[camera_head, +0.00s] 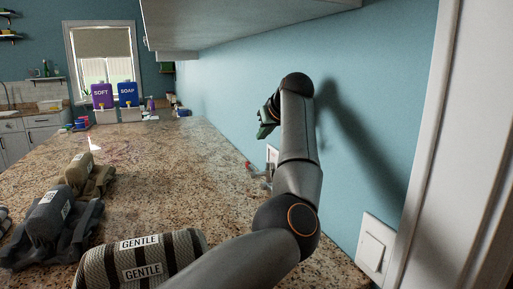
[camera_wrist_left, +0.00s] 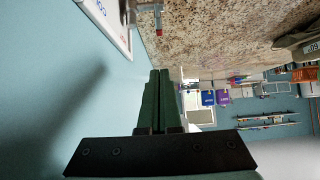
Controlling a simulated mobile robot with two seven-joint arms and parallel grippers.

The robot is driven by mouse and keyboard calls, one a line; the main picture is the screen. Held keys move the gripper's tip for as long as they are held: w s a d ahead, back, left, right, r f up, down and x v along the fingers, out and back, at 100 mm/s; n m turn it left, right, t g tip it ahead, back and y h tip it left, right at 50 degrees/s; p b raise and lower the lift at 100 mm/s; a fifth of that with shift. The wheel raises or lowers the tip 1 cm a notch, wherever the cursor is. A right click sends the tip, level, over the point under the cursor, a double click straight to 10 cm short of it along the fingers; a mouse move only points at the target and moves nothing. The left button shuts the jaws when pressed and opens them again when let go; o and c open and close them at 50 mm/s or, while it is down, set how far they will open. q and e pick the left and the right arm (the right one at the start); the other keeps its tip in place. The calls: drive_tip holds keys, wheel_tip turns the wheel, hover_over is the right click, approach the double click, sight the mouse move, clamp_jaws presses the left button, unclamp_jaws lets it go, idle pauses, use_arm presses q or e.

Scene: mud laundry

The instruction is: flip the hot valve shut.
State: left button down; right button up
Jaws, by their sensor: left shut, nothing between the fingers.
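The valve box is a white-framed panel (camera_wrist_left: 108,22) on the blue wall, at the top left of the left wrist view. In the head view, part of its white frame (camera_head: 272,154) shows just above the counter, partly hidden by my left arm. A metal valve with a red end (camera_wrist_left: 159,32) sticks out from the panel over the counter. In the head view, small red and metal parts (camera_head: 252,168) show there. My left gripper (camera_wrist_left: 160,72) has its green fingers together and empty, apart from the valve. In the head view, the left gripper (camera_head: 265,131) is above the box. My right gripper is out of view.
The granite counter (camera_head: 150,160) runs along the wall. Purple (camera_head: 102,97) and blue (camera_head: 128,95) containers stand at the far end. A cabinet (camera_head: 230,20) hangs above; a wall switch (camera_head: 374,250) is at right.

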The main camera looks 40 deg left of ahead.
use_arm(q)
drive_tip(key=p, duration=0.4)
hover_over(250, 164)
drive_tip(key=s+d, duration=0.1)
drive_tip(key=d, duration=0.1)
wheel_tip(250, 164, down, 6)
drive_tip(key=shift+s+d+f, duration=0.1)
wheel_tip(250, 164, down, 3)
drive_tip(key=shift+r, duration=0.1)
drive_tip(key=shift+f, duration=0.65)
drive_tip(key=shift+w+a+f, duration=0.2)
drive_tip(key=shift+a+f, duration=0.05)
drive_tip(key=shift+f, duration=0.3)
